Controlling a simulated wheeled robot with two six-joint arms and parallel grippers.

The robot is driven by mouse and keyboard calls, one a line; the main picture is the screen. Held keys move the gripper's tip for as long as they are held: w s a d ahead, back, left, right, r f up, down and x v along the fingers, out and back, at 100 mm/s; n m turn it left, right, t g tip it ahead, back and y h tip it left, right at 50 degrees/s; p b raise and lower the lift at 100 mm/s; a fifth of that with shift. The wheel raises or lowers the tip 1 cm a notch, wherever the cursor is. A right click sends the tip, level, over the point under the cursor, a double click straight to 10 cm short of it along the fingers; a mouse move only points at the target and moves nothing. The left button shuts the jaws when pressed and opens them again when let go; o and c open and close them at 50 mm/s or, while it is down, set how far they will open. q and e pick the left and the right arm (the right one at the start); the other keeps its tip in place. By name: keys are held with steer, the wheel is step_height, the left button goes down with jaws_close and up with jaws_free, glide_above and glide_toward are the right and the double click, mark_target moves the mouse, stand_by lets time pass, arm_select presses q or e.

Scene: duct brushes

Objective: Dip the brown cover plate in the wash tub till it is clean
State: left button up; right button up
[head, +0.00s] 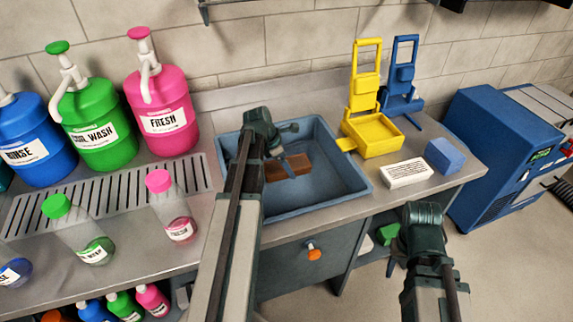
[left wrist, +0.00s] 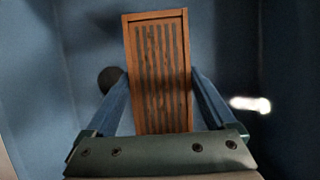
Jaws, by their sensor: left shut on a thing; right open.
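The brown cover plate (head: 290,167) is inside the blue wash tub (head: 343,150). My left gripper (head: 281,155) reaches down into the tub and is shut on the plate. In the left wrist view the slotted plate (left wrist: 158,50) sits between the two blue fingers of the left gripper (left wrist: 158,85), its long side pointing away. Its slots look dark; I cannot tell whether that is dirt. I cannot make out a water line in the tub. My right gripper (head: 424,213) is open and empty at the lower right, its fingers mostly hidden.
A yellow stand (head: 375,135), a blue stand (head: 401,95), a white brush block (head: 407,173) and a blue block (head: 445,155) are to the right.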

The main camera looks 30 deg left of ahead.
arm_select(q)
steer(key=shift+f+b, duration=2.65)
steer(key=shift+f, duration=0.4)
steer(key=shift+r, duration=0.1)
step_height(320, 180, up, 15)
steer(key=p, duration=1.5)
steer(key=shift+r, duration=0.15)
steer(key=shift+r+p, duration=0.1)
steer(key=shift+p, duration=0.2)
stand_by(1.5)
step_height(320, 180, up, 4)
steer(key=p, duration=0.3)
steer(key=shift+p, duration=0.4)
